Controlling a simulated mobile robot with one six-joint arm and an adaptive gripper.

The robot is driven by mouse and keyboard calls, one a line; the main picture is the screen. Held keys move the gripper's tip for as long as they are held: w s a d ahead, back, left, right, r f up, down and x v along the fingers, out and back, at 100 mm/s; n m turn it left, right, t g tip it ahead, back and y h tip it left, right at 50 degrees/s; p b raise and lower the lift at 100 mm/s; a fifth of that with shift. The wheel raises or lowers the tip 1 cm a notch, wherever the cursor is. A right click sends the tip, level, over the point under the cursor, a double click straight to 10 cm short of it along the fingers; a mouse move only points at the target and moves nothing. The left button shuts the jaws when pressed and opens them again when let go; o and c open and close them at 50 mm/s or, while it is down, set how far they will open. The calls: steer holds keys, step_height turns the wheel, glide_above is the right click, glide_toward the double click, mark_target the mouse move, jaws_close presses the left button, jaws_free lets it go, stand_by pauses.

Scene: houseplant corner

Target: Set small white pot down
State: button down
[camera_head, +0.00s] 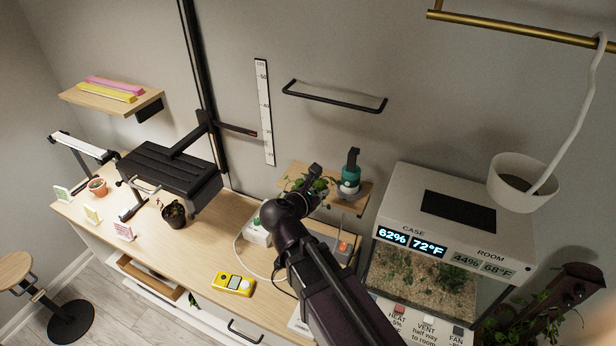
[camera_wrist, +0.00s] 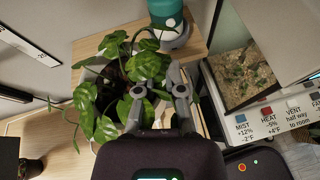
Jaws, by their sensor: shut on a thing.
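A leafy green plant (camera_wrist: 120,85) shows at my gripper (camera_wrist: 160,95) in the wrist view, with leaves spreading mostly to the left of the fingers. In the head view the leaves (camera_head: 318,186) show beside my gripper (camera_head: 308,184), at the small wooden wall shelf (camera_head: 366,189). The shelf also shows in the wrist view (camera_wrist: 88,48), behind and below the leaves. I cannot tell whether the pot touches the shelf.
A teal bottle (camera_head: 350,176) stands on the shelf's right part, close behind the plant. The terrarium case (camera_head: 450,215) stands to the right. A larger white pot (camera_head: 520,188) hangs above it. Below is the wooden bench with a yellow meter (camera_head: 234,284) and a black pot (camera_head: 174,217).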

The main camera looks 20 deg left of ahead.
steer(key=w+a, duration=0.2)
steer(key=w, duration=0.5)
steer(key=w+a+f+b, duration=0.1)
steer(key=w+a, duration=0.2)
steer(key=w, duration=0.3)
steer(key=shift+w+a+f, duration=0.2)
steer(key=shift+w+a, duration=0.05)
steer(key=shift+w, duration=0.1)
steer(key=shift+w+a+f+b, duration=0.1)
steer(key=shift+w+f+b, duration=0.1)
steer(key=shift+f+b, duration=0.45)
steer(key=shift+w+a+f+b, duration=0.1)
steer(key=shift+w+f+b, duration=0.05)
steer(key=shift+f+b, duration=0.5)
steer(key=shift+w+a+f+b, duration=0.1)
steer(key=shift+w+f+b, duration=0.1)
steer(key=shift+f+b, duration=0.45)
steer(key=c, duration=0.7)
jaws_free()
steer(key=shift+d, duration=0.1)
steer(key=shift+c, duration=0.2)
steer(key=shift+r, duration=0.2)
